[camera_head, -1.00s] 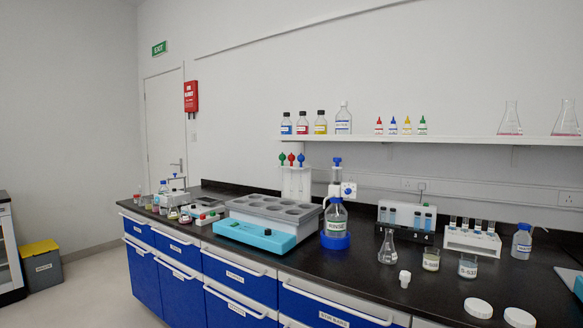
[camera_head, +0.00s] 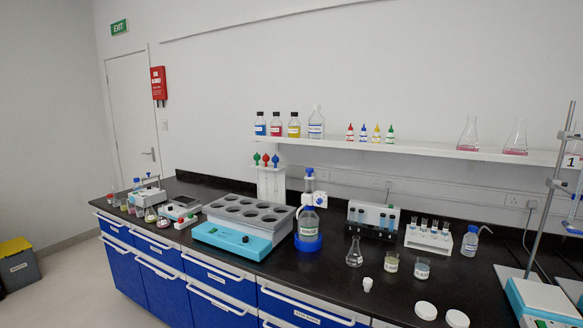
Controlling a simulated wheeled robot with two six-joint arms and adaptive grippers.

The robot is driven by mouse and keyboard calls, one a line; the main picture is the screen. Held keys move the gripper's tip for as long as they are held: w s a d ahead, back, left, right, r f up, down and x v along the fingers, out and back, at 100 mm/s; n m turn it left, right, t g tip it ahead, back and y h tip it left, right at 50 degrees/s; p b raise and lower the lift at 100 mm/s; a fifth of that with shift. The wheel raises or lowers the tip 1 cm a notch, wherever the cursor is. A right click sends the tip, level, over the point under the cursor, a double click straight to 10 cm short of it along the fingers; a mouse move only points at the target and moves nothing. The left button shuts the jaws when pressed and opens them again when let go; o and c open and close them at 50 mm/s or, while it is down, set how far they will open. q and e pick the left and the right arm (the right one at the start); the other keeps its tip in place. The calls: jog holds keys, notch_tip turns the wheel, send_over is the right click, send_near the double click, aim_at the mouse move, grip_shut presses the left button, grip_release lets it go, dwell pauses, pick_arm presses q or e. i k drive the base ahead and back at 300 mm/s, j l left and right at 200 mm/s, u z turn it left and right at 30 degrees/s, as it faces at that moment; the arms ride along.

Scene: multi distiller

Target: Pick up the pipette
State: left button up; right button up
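A white upright rack (camera_head: 271,184) stands behind the multi-well bath on the black bench. A blue-topped dispenser bottle (camera_head: 308,224) stands in a blue base to the right of the rack. Neither of my grippers is in view.
The grey multi-well bath (camera_head: 205,206) with a turquoise front stands before the rack. A flask (camera_head: 354,252), beakers and a test tube rack (camera_head: 428,237) stand to the right. A hot plate (camera_head: 540,298) with metal stand is at far right. A shelf (camera_head: 390,146) of bottles hangs above.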

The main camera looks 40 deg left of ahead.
aim_at(265, 158)
jog(key=j+z, duration=0.25)
jog(key=k+j+z, duration=0.15)
jog(key=j+z, duration=0.15)
jog(key=j, duration=0.15)
jog(key=k+j+z, duration=0.1)
jog(key=j+z, duration=0.15)
jog(key=k+j+z, duration=0.25)
jog(key=j, duration=0.2)
jog(key=k+j, duration=0.25)
jog(key=j, duration=0.25)
jog(key=k+j+z, duration=0.1)
jog(key=k+j, duration=0.15)
jog(key=j, duration=0.3)
jog(key=k+j, duration=0.3)
jog(key=j, duration=0.2)
jog(key=k+j+z, duration=0.15)
jog(key=j, duration=0.35)
jog(key=k+j, duration=0.4)
jog(key=k+j+z, duration=0.1)
jog(key=k+j, duration=0.25)
jog(key=j, duration=0.15)
